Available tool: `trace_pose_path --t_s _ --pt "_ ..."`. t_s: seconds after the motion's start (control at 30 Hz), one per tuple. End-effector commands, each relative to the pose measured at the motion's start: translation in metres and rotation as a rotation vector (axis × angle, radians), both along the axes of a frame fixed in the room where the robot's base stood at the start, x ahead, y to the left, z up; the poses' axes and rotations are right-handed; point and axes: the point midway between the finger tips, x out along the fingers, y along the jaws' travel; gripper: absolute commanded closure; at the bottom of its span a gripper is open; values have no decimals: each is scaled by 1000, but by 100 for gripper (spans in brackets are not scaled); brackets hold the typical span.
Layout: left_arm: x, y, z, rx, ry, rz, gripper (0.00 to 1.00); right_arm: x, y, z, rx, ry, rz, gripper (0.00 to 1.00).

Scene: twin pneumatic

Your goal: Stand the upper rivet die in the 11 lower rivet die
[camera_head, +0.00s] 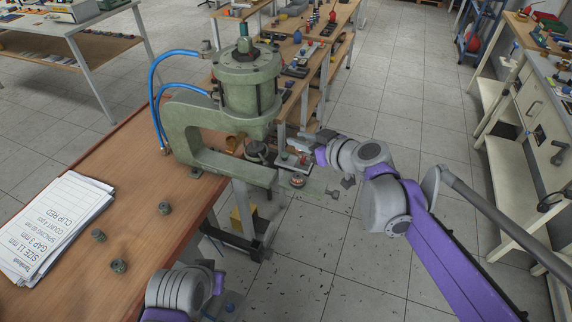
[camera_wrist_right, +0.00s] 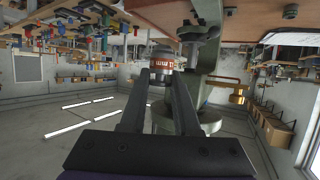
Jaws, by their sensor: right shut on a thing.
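My right gripper (camera_head: 299,165), reaching in beside the green press, is shut on a small grey round part that I take for the upper rivet die. In the right wrist view, which is upside down, the fingertips (camera_wrist_right: 161,76) close on it. A red-banded round piece with pale marks (camera_wrist_right: 161,62) is right at the tips. It also shows in the head view (camera_head: 297,181), over the outer end of the press's lower arm. I cannot tell whether it is part of the held die or a separate lower die. My left arm is at the bottom edge; its fingers are not clear.
The green press (camera_head: 190,125) with blue hoses stands at the wooden bench's edge. Three small grey dies, one of them here (camera_head: 165,208), lie on the bench (camera_head: 60,300). Printed sheets (camera_head: 55,225) lie at the left. Open tiled floor is to the right.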

Motion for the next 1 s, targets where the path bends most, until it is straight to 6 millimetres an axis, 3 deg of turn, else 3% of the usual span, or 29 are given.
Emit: trace_pose_path --t_s 0.17,0.4,0.67,0.83,1.0 --pt "-1 0 -2 0 1 0 100 0 0 -7 0 1 -1 100" --pt "-4 0 -11 0 8 0 100 0 -1 -52 0 2 -2 100" --pt "-5 0 -14 0 10 0 100 0 -1 -73 0 1 -1 100" --pt "-7 0 -19 0 13 0 100 0 -1 -98 -1 1 -2 100" --pt "-7 0 -18 0 13 0 100 0 -1 -101 0 0 -2 100"
